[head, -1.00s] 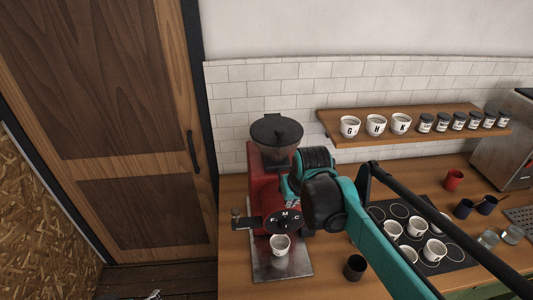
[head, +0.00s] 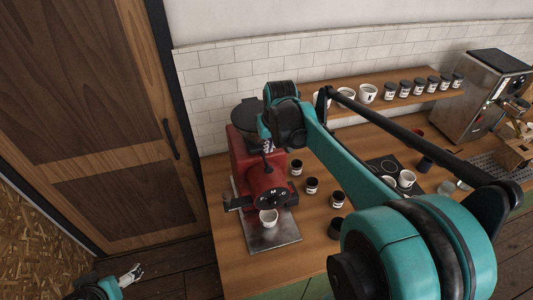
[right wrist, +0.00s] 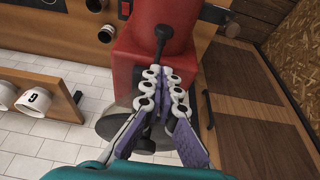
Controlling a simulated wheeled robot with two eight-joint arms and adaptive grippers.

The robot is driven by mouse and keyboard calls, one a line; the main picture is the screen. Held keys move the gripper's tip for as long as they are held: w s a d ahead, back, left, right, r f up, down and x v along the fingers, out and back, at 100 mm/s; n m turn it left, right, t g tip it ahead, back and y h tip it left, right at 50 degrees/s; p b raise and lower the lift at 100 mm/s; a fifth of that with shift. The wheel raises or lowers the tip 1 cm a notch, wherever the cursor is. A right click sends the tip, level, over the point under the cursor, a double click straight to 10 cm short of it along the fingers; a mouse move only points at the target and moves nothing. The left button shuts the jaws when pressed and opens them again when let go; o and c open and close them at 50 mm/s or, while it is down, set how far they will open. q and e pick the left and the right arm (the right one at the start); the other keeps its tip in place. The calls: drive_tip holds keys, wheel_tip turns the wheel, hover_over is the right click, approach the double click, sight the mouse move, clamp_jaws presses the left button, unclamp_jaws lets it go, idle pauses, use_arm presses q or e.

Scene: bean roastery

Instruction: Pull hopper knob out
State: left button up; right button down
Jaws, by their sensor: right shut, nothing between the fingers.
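The red grinder (head: 243,158) stands on the counter, with its dark round hopper (head: 246,110) on top, partly hidden by my right arm. In the right wrist view a black knob (right wrist: 162,32) on a thin stem stands out against the red body (right wrist: 145,55). My right gripper (head: 267,152) is beside the grinder, just below the hopper. In the right wrist view its fingertips (right wrist: 160,74) are together at the lower end of the knob's stem, and nothing shows gripped. My left gripper (head: 132,273) is low at the left, away from the counter; its jaws are too small to judge.
A wall shelf (head: 440,99) holds cups and jars. A steel machine (head: 485,95) stands at far right. A wooden door (head: 90,100) is at left.

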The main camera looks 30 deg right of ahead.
sight(269, 169)
use_arm(q)
drive_tip(key=shift+r, duration=0.1)
use_arm(e)
drive_tip(key=x, duration=0.9)
drive_tip(key=shift+w+f, duration=0.15)
drive_tip(key=shift+f, duration=0.1)
drive_tip(key=s, duration=0.2)
drive_tip(key=s+a, duration=0.1)
drive_tip(key=s, duration=0.1)
use_arm(q)
drive_tip(key=shift+w, duration=0.15)
